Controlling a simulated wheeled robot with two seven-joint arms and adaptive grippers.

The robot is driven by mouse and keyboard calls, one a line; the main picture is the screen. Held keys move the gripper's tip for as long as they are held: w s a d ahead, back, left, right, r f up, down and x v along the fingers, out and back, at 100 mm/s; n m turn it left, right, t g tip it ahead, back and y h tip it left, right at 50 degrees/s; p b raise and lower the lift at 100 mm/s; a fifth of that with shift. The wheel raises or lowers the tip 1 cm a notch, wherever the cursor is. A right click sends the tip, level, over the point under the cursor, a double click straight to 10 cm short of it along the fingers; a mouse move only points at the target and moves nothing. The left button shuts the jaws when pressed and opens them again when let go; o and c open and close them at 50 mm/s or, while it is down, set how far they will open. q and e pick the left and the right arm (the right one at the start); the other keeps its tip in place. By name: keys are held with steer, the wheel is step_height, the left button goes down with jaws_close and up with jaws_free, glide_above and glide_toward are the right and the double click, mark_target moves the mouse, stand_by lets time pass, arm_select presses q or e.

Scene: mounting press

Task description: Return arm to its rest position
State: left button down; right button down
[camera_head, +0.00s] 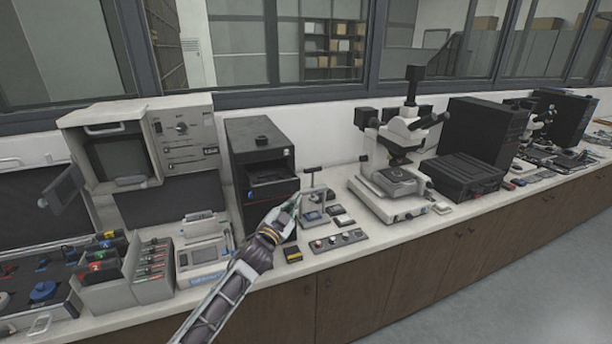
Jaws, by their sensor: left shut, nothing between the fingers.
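My left arm reaches in from the bottom of the head view toward the bench. My left gripper (294,201) is shut and empty. In the picture its fingertips lie in front of the black press-like unit (262,150) and beside a small stand with a T-shaped handle (313,183). I cannot tell whether the fingertips touch the stand. My right gripper is not in view.
The white bench (385,232) runs across the view. A microscope (398,160) and a black case (462,176) stand right. A small button panel (338,241) lies near the front edge.

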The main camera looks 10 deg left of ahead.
arm_select(q)
steer(key=shift+f, duration=0.1)
steer(key=s+a+f+n+g+y, duration=0.1)
steer(key=s+f+n+g+y, duration=0.2)
steer(key=s+f, duration=0.55)
steer(key=s+a+f+n+g+y, duration=0.1)
steer(key=s+a+f+n+g, duration=0.15)
steer(key=s+f+g, duration=0.45)
steer(key=s+d+f+n+g, duration=0.1)
steer(key=s+f+g, duration=0.2)
steer(key=s, duration=0.9)
steer(key=s+d+f+n+g, duration=0.1)
steer(key=s+f+g, duration=0.2)
steer(key=s, duration=0.9)
step_height(320, 180, down, 33)
steer(key=s, duration=0.2)
steer(key=s+a+f+g, duration=0.1)
steer(key=s+a+f, duration=0.1)
steer(key=s+f, duration=0.8)
steer(key=s+a+f+g, duration=0.1)
steer(key=s+a+f, duration=0.1)
steer(key=s+f, duration=0.8)
steer(key=s, duration=0.2)
steer(key=shift+s+a+f, duration=0.2)
steer(key=shift+s+a, duration=0.1)
steer(key=shift+s, duration=0.1)
